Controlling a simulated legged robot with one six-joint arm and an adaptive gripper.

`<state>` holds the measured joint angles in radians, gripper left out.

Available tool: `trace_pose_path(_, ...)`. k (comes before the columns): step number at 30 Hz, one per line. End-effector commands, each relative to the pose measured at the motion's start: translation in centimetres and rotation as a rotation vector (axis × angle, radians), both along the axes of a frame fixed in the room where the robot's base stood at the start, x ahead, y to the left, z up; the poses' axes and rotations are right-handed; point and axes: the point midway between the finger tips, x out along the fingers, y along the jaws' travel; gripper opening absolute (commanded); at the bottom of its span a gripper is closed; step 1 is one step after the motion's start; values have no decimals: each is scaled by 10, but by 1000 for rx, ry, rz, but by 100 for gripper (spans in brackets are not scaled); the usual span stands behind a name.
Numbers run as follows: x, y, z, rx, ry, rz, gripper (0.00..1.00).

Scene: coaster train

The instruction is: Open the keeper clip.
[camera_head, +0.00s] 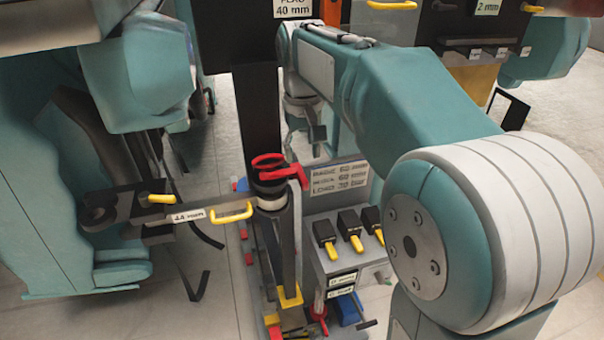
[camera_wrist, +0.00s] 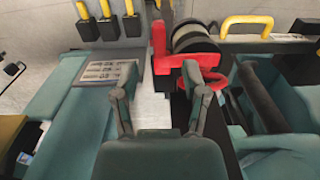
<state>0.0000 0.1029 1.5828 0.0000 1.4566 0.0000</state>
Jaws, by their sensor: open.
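A red clip (camera_head: 280,168), which looks like the keeper clip, sits around the top of a dark upright post in the head view. In the wrist view the red clip (camera_wrist: 160,62) lies against a black and tan cylinder (camera_wrist: 193,40), with a red ring below it at the right. In the head view my gripper (camera_head: 306,122) is small, partly hidden, and above and right of the clip.
A bar with a yellow handle (camera_head: 232,212) and a label reaches left from the post. A grey box (camera_head: 336,262) with several yellow-and-black handles stands at the right, before a lettered plate (camera_head: 340,178). Teal seats (camera_head: 60,180) fill the left. Pale floor (camera_head: 190,290) shows between.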

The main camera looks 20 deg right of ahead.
Motion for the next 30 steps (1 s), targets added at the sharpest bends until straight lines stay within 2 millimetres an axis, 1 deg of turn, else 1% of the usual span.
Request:
trace_pose_path(1, -1, 0, -10, 0, 3, 0, 57)
trace_pose_path(3, -1, 0, -23, 0, 3, 0, 57)
trace_pose_path(6, -1, 0, -40, 0, 3, 0, 57)
trace_pose_path(10, -1, 0, -56, 0, 1, 0, 57)
trace_pose_path(15, 0, 0, -64, 0, -1, 0, 57)
trace_pose_path(21, 0, 0, -64, 0, -1, 0, 57)
trace_pose_path(22, 0, 0, -64, 0, -1, 0, 53)
trace_pose_path(23, 0, 0, -64, 0, -1, 0, 39)
trace_pose_path(24, 0, 0, -64, 0, -1, 0, 22)
trace_pose_path(25, 0, 0, -64, 0, -1, 0, 8)
trace_pose_path(26, 0, 0, -64, 0, -1, 0, 0)
trace_pose_path(30, 0, 0, -64, 0, -1, 0, 0)
